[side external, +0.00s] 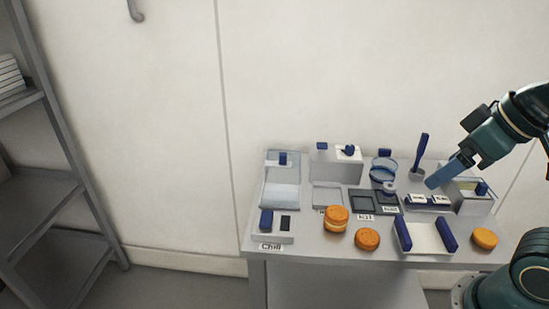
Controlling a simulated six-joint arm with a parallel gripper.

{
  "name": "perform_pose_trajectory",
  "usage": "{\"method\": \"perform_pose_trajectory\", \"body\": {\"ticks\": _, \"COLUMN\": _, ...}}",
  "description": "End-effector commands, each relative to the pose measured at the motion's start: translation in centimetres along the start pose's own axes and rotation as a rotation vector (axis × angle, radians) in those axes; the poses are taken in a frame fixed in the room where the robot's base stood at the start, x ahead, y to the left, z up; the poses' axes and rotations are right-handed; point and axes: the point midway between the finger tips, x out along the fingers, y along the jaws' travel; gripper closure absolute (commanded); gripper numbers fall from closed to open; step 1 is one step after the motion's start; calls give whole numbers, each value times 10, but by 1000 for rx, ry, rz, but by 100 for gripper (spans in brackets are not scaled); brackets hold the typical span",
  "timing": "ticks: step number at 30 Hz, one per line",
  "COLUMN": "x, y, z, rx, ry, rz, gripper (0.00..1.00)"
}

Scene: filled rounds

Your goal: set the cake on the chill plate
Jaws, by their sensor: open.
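Several orange-brown round cakes are on the table. A stacked, filled-looking one (336,218) stands left of centre, a single round (367,239) lies just right of and in front of it, and another round (484,238) lies at the right. The chill station, labelled "Chill" (271,246), is at the table's left end, with a pale plate (281,197) and a blue-handled part in front. No cake shows on that plate. My gripper (433,184) reaches in from the right, above the back right of the table, away from the cakes, open and apparently empty.
A white tray with blue sides (424,238) lies between the middle and right rounds. A grey shelf (45,190) stands far left.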

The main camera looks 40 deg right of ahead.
Motion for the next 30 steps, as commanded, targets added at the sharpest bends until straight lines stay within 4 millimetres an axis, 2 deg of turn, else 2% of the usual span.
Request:
{"method": "perform_pose_trajectory", "body": {"ticks": 17, "x": 2, "y": 0, "z": -6, "rx": -39, "ry": -15, "rz": -2, "gripper": 19}}
{"method": "perform_pose_trajectory", "body": {"ticks": 23, "x": 12, "y": 0, "z": -22, "rx": -176, "ry": -61, "rz": -13, "gripper": 19}}
{"method": "perform_pose_trajectory", "body": {"ticks": 30, "x": 35, "y": 0, "z": -50, "rx": -431, "ry": -139, "rz": -54, "gripper": 19}}
